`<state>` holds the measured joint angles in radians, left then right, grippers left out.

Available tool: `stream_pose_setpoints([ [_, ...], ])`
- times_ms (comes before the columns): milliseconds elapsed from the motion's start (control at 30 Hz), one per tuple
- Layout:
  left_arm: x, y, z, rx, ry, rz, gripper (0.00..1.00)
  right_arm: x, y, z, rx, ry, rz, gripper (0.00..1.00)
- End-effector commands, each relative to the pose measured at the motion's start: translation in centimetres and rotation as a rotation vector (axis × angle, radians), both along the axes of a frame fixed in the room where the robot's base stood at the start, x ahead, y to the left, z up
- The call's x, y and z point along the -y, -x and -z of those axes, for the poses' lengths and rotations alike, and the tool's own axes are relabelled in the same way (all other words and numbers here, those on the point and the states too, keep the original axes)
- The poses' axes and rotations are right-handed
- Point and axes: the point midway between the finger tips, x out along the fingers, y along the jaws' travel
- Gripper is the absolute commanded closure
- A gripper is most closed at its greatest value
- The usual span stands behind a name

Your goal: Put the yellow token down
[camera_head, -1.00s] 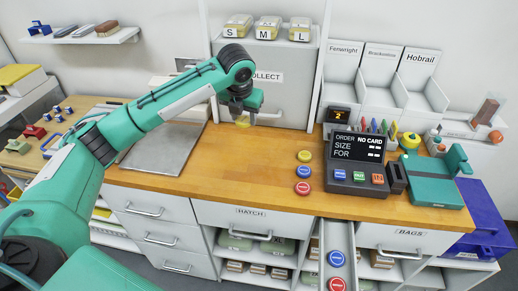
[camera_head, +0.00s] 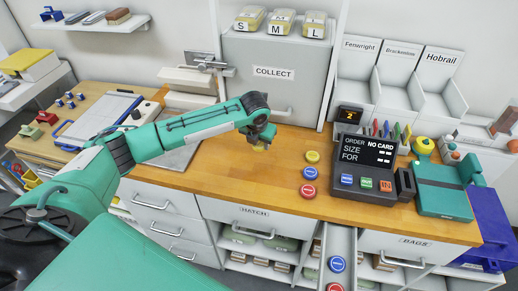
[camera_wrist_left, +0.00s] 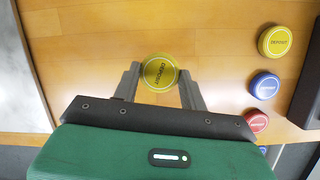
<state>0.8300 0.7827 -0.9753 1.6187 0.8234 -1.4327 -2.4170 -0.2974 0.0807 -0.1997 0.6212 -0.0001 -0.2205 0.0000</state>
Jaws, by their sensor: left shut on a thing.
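My left gripper (camera_head: 260,139) is shut on a yellow token (camera_wrist_left: 160,73) marked DEPOSIT. The token lies between the two fingertips in the left wrist view, over the wooden counter (camera_head: 240,183). I cannot tell whether it touches the wood. In the head view it shows only as a bit of yellow under the gripper. A second yellow token (camera_head: 313,157) lies on the counter to the right, also in the left wrist view (camera_wrist_left: 275,41). A blue token (camera_head: 310,173) and a red token (camera_head: 308,190) lie in line in front of it. My right gripper is not in view.
The order terminal (camera_head: 368,160) stands right of the tokens. The collect hatch (camera_head: 274,85) is behind. Another blue token (camera_head: 336,264) lies lower, in a narrow channel below the counter's front edge. The wood around the gripper is clear.

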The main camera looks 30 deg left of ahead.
Motion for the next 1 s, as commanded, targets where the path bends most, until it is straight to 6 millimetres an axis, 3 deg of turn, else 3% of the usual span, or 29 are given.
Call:
stream_pose_setpoints([
  [133,0.0,0.0,0.9,-0.001,0.000,0.000,0.79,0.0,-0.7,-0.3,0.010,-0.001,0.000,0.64],
  [400,0.0,0.1,4.5,-0.003,0.000,0.000,0.79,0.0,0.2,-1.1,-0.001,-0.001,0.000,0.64],
  [767,0.0,0.0,5.1,0.000,0.000,0.000,0.79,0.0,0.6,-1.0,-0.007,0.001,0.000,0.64],
  [800,0.0,0.0,5.1,0.000,0.000,0.000,0.53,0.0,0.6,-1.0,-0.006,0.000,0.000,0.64],
  [900,0.0,0.0,5.1,0.000,0.000,0.000,0.35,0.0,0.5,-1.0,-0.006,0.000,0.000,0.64],
  [1000,0.0,0.0,5.1,0.000,0.000,0.000,0.35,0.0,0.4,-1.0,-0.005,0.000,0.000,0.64],
])
